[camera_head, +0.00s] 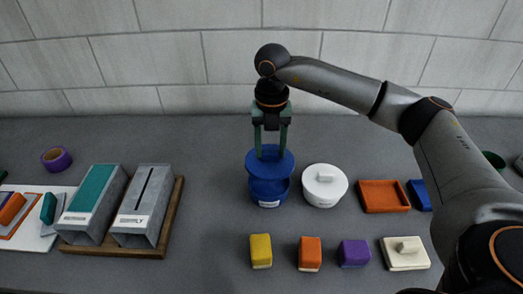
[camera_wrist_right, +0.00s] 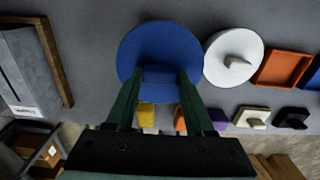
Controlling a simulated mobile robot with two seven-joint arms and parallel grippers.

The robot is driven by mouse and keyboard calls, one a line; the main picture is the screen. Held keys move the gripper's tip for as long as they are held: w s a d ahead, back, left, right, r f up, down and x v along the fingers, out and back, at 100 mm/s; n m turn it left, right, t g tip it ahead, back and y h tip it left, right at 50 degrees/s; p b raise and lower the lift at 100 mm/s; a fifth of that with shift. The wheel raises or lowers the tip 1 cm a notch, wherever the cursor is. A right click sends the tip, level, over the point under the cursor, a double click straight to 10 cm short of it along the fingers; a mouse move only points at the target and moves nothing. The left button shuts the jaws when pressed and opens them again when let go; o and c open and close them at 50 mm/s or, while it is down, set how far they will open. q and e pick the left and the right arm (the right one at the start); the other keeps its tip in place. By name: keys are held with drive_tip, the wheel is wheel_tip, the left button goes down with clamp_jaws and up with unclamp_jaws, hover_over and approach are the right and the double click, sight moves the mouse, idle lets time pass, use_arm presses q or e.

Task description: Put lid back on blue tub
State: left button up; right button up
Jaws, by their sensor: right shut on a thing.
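The blue lid (camera_head: 270,165) is a round disc with a bar handle on top. My right gripper (camera_head: 271,150) comes down from above, shut on that handle. In the right wrist view the blue lid (camera_wrist_right: 160,45) lies between the green fingers (camera_wrist_right: 160,84), with the handle partly hidden by them. The blue tub (camera_head: 268,194) stands upright on the bench with a white label on its front. The lid is above the tub and covers much of its opening in the head view. I cannot tell whether they touch. My left gripper is not in view.
A white lidded tub (camera_head: 325,190) stands close on the right. An orange tray (camera_head: 384,196) is farther right. Yellow (camera_head: 261,251), orange (camera_head: 310,254) and purple (camera_head: 354,253) blocks and a cream lid (camera_head: 405,253) lie in front. Grey boxes on a wooden tray (camera_head: 165,246) stand left.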

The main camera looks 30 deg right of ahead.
sight(270, 160)
drive_tip(key=shift+f+b, duration=1.75)
drive_tip(key=shift+f, duration=0.65)
drive_tip(key=shift+f+b, duration=0.5)
drive_tip(key=shift+f, duration=0.25)
drive_tip(key=shift+f, duration=0.2)
drive_tip(key=o, duration=1.6)
drive_tip(key=shift+r, duration=0.1)
